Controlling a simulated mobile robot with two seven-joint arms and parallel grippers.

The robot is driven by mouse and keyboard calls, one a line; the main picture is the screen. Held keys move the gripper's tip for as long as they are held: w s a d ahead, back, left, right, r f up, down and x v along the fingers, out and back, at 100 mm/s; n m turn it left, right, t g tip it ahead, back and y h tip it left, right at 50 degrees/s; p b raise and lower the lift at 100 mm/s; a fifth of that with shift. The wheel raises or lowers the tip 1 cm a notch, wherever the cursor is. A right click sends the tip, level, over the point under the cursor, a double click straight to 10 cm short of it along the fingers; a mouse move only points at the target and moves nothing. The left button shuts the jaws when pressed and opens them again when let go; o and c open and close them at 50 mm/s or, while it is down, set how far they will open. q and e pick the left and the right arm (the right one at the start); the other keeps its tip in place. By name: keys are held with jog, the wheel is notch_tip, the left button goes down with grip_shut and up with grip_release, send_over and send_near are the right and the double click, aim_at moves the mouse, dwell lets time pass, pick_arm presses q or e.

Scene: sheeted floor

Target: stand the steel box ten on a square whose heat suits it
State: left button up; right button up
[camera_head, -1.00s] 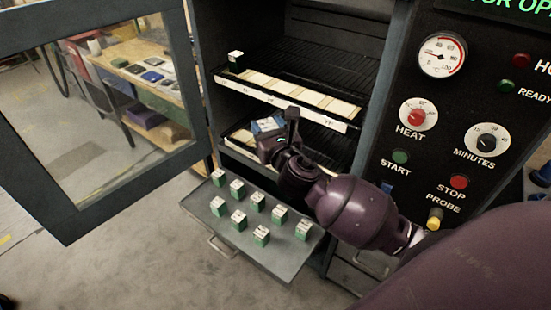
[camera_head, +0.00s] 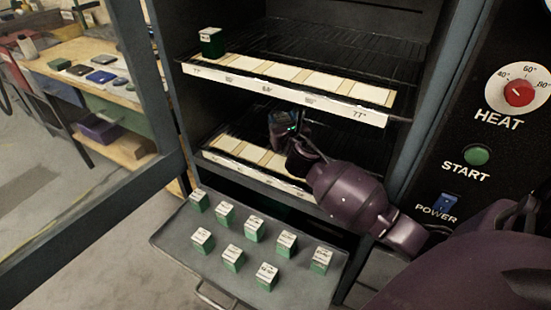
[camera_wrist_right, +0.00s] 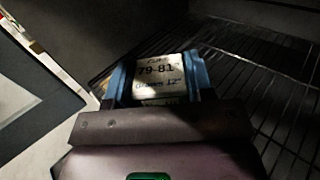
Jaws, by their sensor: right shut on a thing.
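My right gripper (camera_head: 285,122) is inside the dark oven, between the upper and lower shelves. In the right wrist view its blue fingers (camera_wrist_right: 160,84) are shut on a box (camera_wrist_right: 160,72) whose pale top label reads "79-81"; smaller print is hard to read. In the head view the held box is hard to make out in the shadow. The upper shelf's row of cream squares (camera_head: 300,77) has a numbered front strip. The lower shelf's squares (camera_head: 232,146) are partly hidden by my arm. My left gripper is not in view.
A green box (camera_head: 211,42) with a white top stands at the left end of the upper shelf. Several similar boxes (camera_head: 233,250) stand on the pulled-out grey tray (camera_head: 180,240) below. The open door (camera_head: 165,170) is at left; the control panel with its HEAT dial (camera_head: 519,93) is at right.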

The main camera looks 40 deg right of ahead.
jog(key=shift+f, duration=0.4)
notch_tip(320, 180, down, 3)
jog(key=shift+s+f+b, duration=0.1)
jog(key=shift+f+b, duration=0.05)
jog(key=shift+b, duration=0.75)
notch_tip(320, 180, down, 3)
jog(key=shift+b, duration=0.75)
jog(key=shift+f, duration=0.15)
notch_tip(320, 180, down, 3)
jog(key=shift+f+b, duration=0.1)
jog(key=shift+b, duration=0.85)
jog(key=shift+r, duration=0.35)
jog(key=shift+f, duration=0.25)
jog(key=o, duration=1.1)
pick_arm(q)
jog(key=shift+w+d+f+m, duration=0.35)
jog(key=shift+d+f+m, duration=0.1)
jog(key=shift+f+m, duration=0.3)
